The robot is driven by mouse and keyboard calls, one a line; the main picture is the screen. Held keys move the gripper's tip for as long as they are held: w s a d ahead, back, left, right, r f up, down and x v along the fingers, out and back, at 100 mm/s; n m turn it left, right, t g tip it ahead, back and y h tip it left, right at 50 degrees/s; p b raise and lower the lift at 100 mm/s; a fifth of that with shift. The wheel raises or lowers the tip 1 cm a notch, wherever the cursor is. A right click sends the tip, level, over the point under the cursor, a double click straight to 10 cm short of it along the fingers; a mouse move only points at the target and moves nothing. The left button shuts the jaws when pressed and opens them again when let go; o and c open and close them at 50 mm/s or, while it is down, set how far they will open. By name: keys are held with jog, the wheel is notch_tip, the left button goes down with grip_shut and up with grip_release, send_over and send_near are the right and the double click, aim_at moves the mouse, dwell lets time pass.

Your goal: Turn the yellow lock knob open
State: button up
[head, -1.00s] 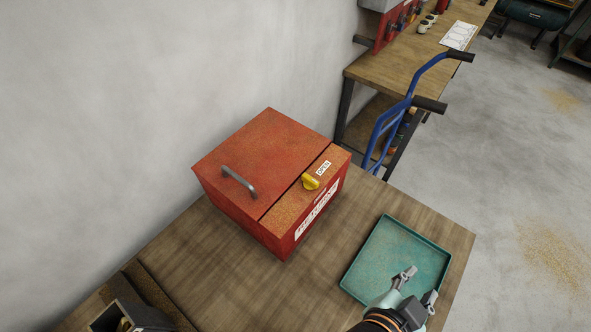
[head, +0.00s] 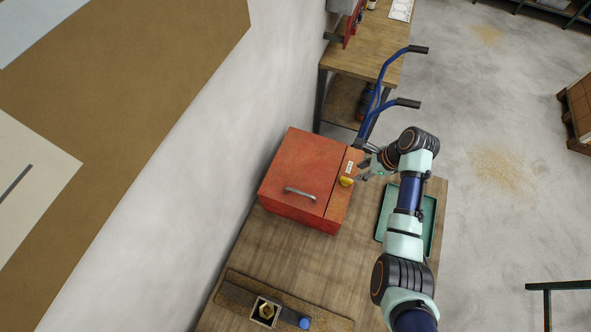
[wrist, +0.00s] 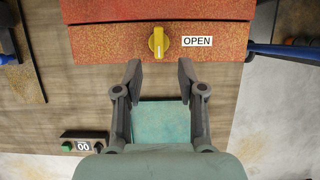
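The yellow lock knob (head: 346,181) sits on the front strip of the red box (head: 301,169). In the wrist view the knob (wrist: 158,42) lies just beyond my fingertips, between their lines, with its white mark pointing straight up and down in the picture. The OPEN label (wrist: 197,41) is to the right of the knob. My gripper (wrist: 158,72) is open and empty, with its fingers spread wider than the knob. In the head view my gripper (head: 365,169) is at the box's right side, close to the knob. No contact shows.
A teal tray (head: 429,245) lies on the wooden table under my arm. A grey handle (head: 300,193) is on the box lid. A blue hand truck (head: 381,87) stands behind the box. A small panel with a green button (wrist: 67,146) shows in the wrist view.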

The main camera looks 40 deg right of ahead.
aim_at(347, 179)
jog(key=x, duration=0.8)
jog(key=shift+s+b, duration=0.15)
jog(key=shift+b, duration=0.15)
grip_shut()
